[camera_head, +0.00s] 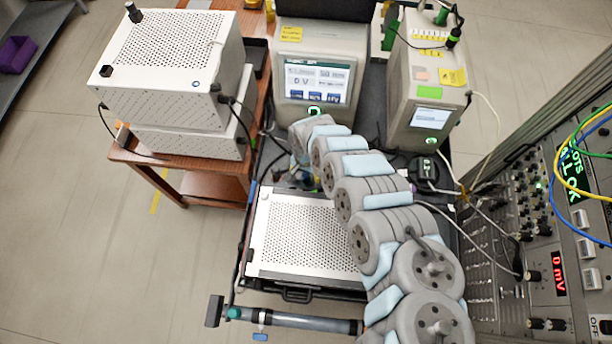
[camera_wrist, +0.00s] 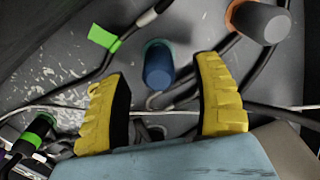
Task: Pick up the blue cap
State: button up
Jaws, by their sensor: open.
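The blue cap (camera_wrist: 158,70) shows in the wrist view as a short blue cylinder with a teal ring around its far end, set on a scuffed grey surface. My gripper (camera_wrist: 163,76) has two yellow ribbed fingers with dark inner pads, spread apart. The cap appears between the fingertips, with a visible gap on each side; how far it is from them in depth I cannot tell. In the head view my arm reaches to the instruments at the back, and its links hide the gripper and most of the area around the cap.
In the wrist view, a grey plug with an orange ring (camera_wrist: 258,22) is right of the cap, and a black cable with a green tag (camera_wrist: 104,38) is left. Cables cross below. In the head view, a perforated white box (camera_head: 305,235) lies beside my arm.

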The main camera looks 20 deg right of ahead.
jog(key=shift+f, duration=0.75)
jog(key=shift+c, duration=0.3)
jog(key=c, duration=1.1)
jog(key=shift+c, duration=0.2)
